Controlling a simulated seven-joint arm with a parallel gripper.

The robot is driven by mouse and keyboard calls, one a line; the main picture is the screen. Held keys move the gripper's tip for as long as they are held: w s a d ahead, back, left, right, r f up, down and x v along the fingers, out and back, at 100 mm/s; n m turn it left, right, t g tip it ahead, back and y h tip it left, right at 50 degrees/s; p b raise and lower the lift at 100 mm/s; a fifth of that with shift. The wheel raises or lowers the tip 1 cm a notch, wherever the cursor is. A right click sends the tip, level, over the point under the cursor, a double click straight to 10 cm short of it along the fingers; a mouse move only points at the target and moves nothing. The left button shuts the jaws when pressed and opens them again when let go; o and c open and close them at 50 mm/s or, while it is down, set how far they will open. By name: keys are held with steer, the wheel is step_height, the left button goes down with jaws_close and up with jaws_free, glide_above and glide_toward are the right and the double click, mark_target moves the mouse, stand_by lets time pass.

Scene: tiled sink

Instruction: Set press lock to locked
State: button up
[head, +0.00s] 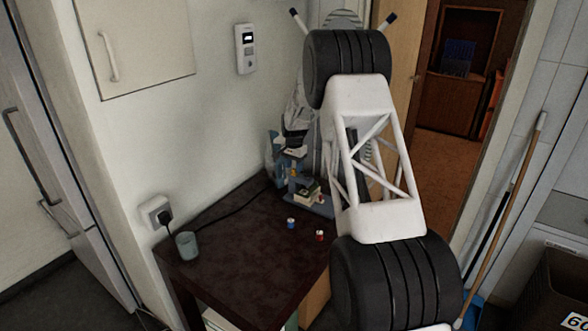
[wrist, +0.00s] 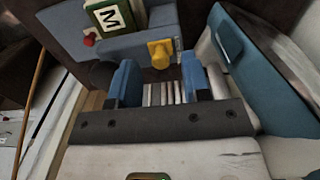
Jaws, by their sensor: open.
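The blue-grey press stands at the back of the dark table in the head view, its base (head: 318,207) partly behind my arm. In the wrist view the press (wrist: 62,35) carries a green block with a white M label (wrist: 113,15). A yellow knob (wrist: 159,53) sticks out of its near face, and a small red knob (wrist: 88,41) is to its left. I cannot tell which part is the lock or how it is set. My gripper (wrist: 160,77) is open, its blue fingers either side of the yellow knob in the picture; contact is not clear.
A large blue panel (wrist: 262,80) is close on the right in the wrist view. On the table (head: 235,245) are a grey-green cup (head: 187,245), a small blue item (head: 291,223) and a small red item (head: 320,236). A plug with a cable (head: 157,212) is on the wall.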

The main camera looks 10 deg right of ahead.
mark_target(294, 169)
steer(key=shift+r, duration=3.15)
steer(key=shift+s+r, duration=0.35)
steer(key=shift+r, duration=0.05)
steer(key=s+a+r+n, duration=0.1)
steer(key=s+r, duration=0.6)
steer(key=s, duration=0.4)
steer(key=s+r+n+t, duration=0.1)
steer(key=s+r+n, duration=0.1)
steer(key=s+r, duration=0.7)
steer(key=s+a+r+n, duration=0.1)
steer(key=s+r, duration=0.5)
steer(key=s, duration=0.7)
steer(key=s+f+n, duration=0.2)
steer(key=s, duration=1.7)
steer(key=s+a+f+n+t, duration=0.1)
steer(key=s+f+n, duration=0.1)
steer(key=s, duration=1.7)
steer(key=shift+n+t, duration=0.3)
steer(key=shift+n, duration=0.1)
